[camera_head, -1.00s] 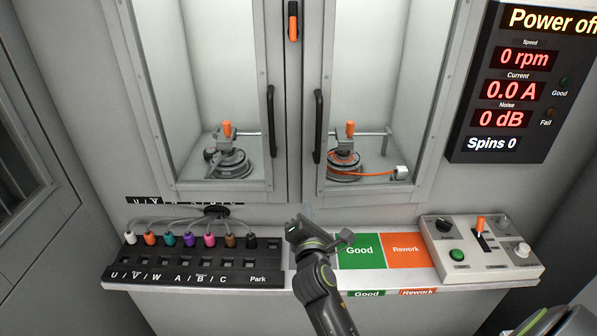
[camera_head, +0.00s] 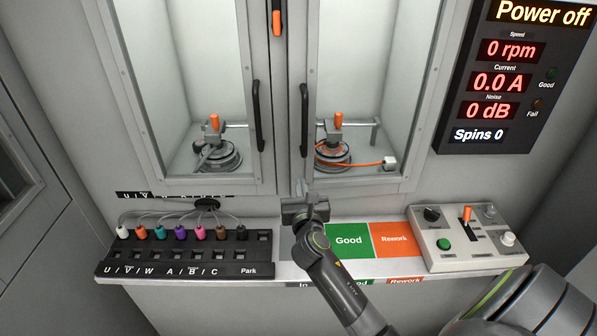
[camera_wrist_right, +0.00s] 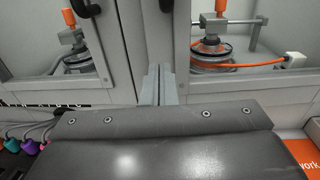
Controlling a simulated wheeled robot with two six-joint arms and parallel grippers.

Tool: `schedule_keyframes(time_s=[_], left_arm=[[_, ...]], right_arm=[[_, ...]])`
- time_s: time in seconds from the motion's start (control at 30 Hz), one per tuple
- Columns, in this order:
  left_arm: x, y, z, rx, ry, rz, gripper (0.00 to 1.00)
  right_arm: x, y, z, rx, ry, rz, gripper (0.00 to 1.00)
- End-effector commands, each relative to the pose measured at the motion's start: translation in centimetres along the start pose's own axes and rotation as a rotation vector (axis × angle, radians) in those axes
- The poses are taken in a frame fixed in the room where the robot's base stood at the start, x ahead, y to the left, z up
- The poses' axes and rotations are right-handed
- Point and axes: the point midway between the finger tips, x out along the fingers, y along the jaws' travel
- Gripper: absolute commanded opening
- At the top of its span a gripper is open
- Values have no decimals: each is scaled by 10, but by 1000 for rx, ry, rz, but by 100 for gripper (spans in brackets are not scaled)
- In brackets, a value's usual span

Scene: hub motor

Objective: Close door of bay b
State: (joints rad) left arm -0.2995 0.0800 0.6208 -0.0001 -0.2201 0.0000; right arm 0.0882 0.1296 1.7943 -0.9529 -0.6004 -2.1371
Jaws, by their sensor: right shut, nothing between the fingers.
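Two bays stand side by side behind glazed doors, the left door (camera_head: 257,170) and the right door (camera_head: 310,170). No bay letter is readable, so I cannot tell which is bay b. The doors' black handles, left (camera_head: 257,115) and right (camera_head: 304,120), face each other across the centre post. Both doors look about flush; I cannot tell if either is slightly ajar. My right gripper (camera_head: 304,188) is shut and empty, just below the right door's lower inner corner. In the right wrist view its fingers (camera_wrist_right: 159,84) point at the strip between the doors; contact is unclear. My left gripper is out of view.
An orange latch (camera_head: 277,22) sits on the post above. Below are a plug panel (camera_head: 180,262) with several coloured plugs, a green Good pad (camera_head: 348,241), an orange Rework pad (camera_head: 394,240) and a switch box (camera_head: 462,240). Each bay holds a motor fixture.

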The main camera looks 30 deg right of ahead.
Motion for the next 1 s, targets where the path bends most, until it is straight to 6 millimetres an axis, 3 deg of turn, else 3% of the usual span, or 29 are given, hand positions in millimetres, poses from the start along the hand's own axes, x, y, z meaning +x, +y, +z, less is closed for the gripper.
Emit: schedule_keyframes(time_s=[0.1, 0.33, 0.87, 1.0], left_arm=[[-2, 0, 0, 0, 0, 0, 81], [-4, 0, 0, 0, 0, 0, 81], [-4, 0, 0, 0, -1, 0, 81], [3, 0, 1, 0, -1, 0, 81]], right_arm=[[24, 0, 2, -2, -2, 0, 0], [53, 0, 1, 1, -1, 1, 0], [63, 0, 0, 2, 0, 0, 0], [74, 2, -2, 2, -1, -25, 0]])
